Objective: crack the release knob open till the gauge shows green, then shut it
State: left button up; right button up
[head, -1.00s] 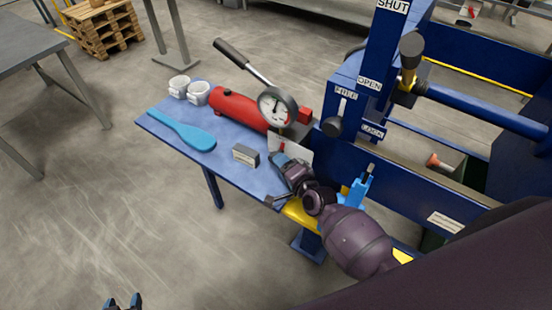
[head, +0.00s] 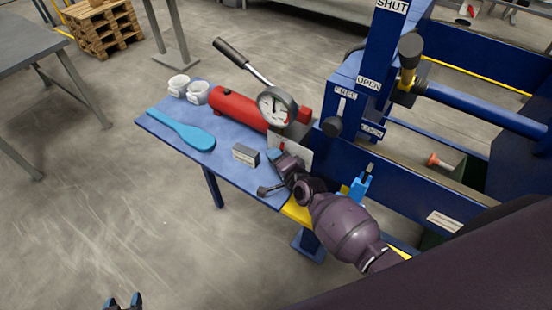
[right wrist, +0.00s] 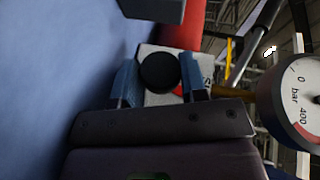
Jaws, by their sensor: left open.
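The release knob (right wrist: 159,73) is a round black knob in front of a pale block in the right wrist view. The blue fingers of my right gripper (right wrist: 159,82) stand on both sides of it and seem to touch it. In the head view my right gripper (head: 274,157) is at the pump's near end and hides the knob. The gauge (head: 274,107) has a white face; its needle is too small to read. The right wrist view shows part of the gauge (right wrist: 300,98), marked 0, bar and 400 with a red band. My left gripper (head: 123,302) is open and empty at the bottom edge.
The red pump (head: 238,108) with its long lever lies on the blue table (head: 165,143). The blue press frame (head: 360,160) stands close on the right.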

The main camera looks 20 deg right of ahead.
jog(key=shift+r, duration=0.1)
jog(key=shift+a+g, duration=0.1)
jog(key=shift+g, duration=0.3)
jog(key=shift+r+n+g+h, duration=0.1)
jog(key=shift+n+g+h, duration=0.3)
jog(key=shift+g, duration=0.1)
jog(key=o, duration=0.6)
